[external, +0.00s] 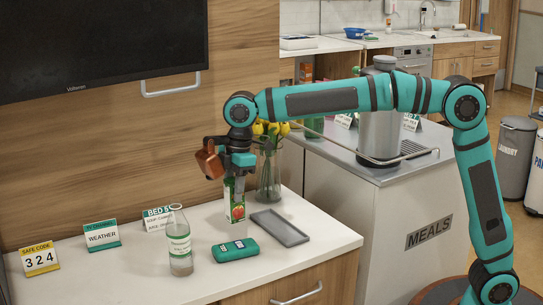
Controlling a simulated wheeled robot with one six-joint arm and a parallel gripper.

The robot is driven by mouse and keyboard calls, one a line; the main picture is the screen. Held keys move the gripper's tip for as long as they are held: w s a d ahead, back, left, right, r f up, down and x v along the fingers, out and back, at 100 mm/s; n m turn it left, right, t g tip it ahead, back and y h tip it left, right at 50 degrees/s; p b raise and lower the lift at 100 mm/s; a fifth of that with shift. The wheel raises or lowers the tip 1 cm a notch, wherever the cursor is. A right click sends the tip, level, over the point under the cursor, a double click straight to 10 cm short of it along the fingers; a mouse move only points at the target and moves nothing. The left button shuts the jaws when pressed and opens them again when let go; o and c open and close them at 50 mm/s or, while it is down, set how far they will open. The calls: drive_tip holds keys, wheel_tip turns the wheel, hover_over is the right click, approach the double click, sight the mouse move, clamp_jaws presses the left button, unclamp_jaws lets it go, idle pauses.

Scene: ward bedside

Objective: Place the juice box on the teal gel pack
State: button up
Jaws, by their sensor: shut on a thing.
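The juice box (236,207) is a small upright carton, white and green with a red fruit picture. My gripper (237,178) points down and is shut on its upper part, which the fingers partly hide. The teal gel pack (236,251) is a rounded flat teal block with small dark and white marks on top. It lies on the white counter near the front edge. In the picture the juice box is just above and behind the pack, apart from it. I cannot tell its exact height over the counter.
A grey tray (278,229) lies right of the pack. A glass bottle (179,245) stands to its left. A glass vase with yellow flowers (268,176) is close behind my gripper. Several small signs, including WEATHER (101,236), stand at the left. The counter between signs and bottle is mostly clear.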

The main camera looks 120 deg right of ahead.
sight(232, 223)
drive_tip(key=shift+w+a+r+m, duration=0.15)
drive_tip(key=shift+w+a+r, duration=0.1)
drive_tip(key=shift+r, duration=0.35)
drive_tip(key=shift+w+a+r+m, duration=0.15)
drive_tip(key=shift+a+r, duration=0.05)
drive_tip(key=shift+r, duration=0.35)
drive_tip(key=shift+f, duration=4.65)
drive_tip(key=o, duration=1.1)
drive_tip(key=shift+f, duration=0.15)
drive_tip(key=r, duration=0.4)
drive_tip(key=s+r, duration=0.1)
drive_tip(key=r, duration=0.7)
drive_tip(key=shift+s+r, duration=0.1)
drive_tip(key=shift+s, duration=0.25)
